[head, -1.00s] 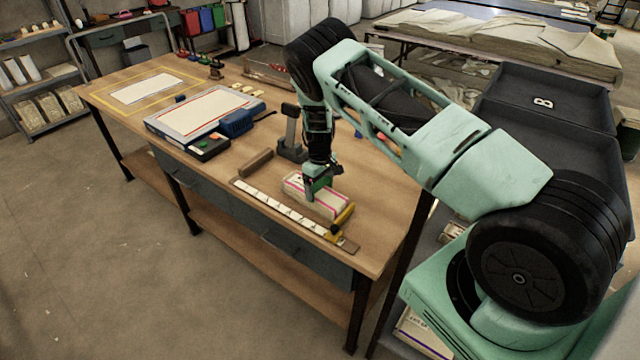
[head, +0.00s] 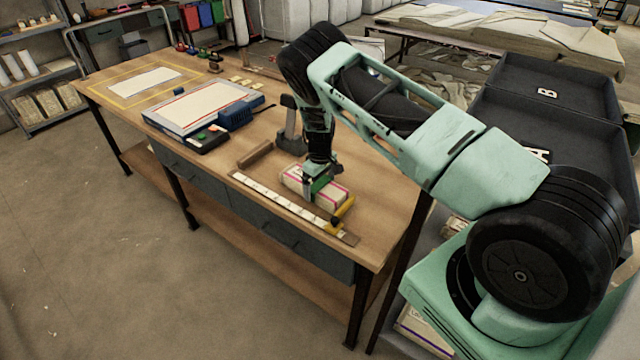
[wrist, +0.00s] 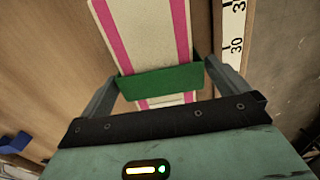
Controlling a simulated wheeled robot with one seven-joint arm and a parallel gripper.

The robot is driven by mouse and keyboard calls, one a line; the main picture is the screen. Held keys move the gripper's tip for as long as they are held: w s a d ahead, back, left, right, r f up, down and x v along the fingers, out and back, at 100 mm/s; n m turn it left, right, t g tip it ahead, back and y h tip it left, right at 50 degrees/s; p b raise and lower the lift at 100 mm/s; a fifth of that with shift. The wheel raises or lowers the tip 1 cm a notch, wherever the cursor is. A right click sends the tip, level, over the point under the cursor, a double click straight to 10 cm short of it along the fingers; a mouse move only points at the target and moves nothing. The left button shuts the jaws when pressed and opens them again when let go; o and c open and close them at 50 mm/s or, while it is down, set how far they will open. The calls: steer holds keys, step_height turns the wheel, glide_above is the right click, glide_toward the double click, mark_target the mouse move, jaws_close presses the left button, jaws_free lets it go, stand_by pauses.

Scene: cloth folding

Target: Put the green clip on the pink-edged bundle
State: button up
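The pink-edged bundle (head: 336,197), a cream folded cloth with pink stripes, lies on the wooden table beside a long ruler. My gripper (head: 319,187) points down at it. In the wrist view the green clip (wrist: 163,83) spans between the two fingers of my gripper (wrist: 163,73), which appear to press on its ends. The clip lies across the bundle (wrist: 145,30), and cloth shows on both sides of it. Whether the clip's jaws sit around the cloth or only above it is hidden.
The white-marked ruler (head: 282,203) runs along the bundle's front side, with a yellow-handled tool (head: 343,212) at its near end. A brown block (head: 255,154) and a grey stand (head: 291,140) are close by. A blue-edged board (head: 200,106) lies farther left.

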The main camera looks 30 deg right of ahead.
step_height(320, 180, up, 18)
steer(key=b, duration=0.4)
steer(key=shift+f, duration=0.25)
steer(key=w+a+r+t+y, duration=0.1)
steer(key=a+r+t, duration=0.2)
steer(key=a, duration=0.3)
steer(key=w+a+r+t+y+b, duration=0.1)
steer(key=a+r+t, duration=0.15)
steer(key=a, duration=0.45)
steer(key=w+a+r+t+y, duration=0.1)
steer(key=a+r+t, duration=0.25)
steer(key=a, duration=0.25)
steer(key=s+a+r+g+h, duration=0.1)
steer(key=s+a, duration=0.2)
steer(key=s, duration=0.3)
steer(key=s+a+r+g+b, duration=0.1)
steer(key=s+a, duration=0.1)
steer(key=s, duration=0.4)
steer(key=s+a+r+g+h, duration=0.1)
steer(key=s+a, duration=0.2)
steer(key=s, duration=0.3)
steer(key=s+a+f+n+g, duration=0.1)
steer(key=s+n+g, duration=0.3)
steer(key=s, duration=2)
steer(key=shift+a+g+b, duration=0.3)
steer(key=shift+a+g, duration=0.15)
steer(key=shift+g, duration=0.55)
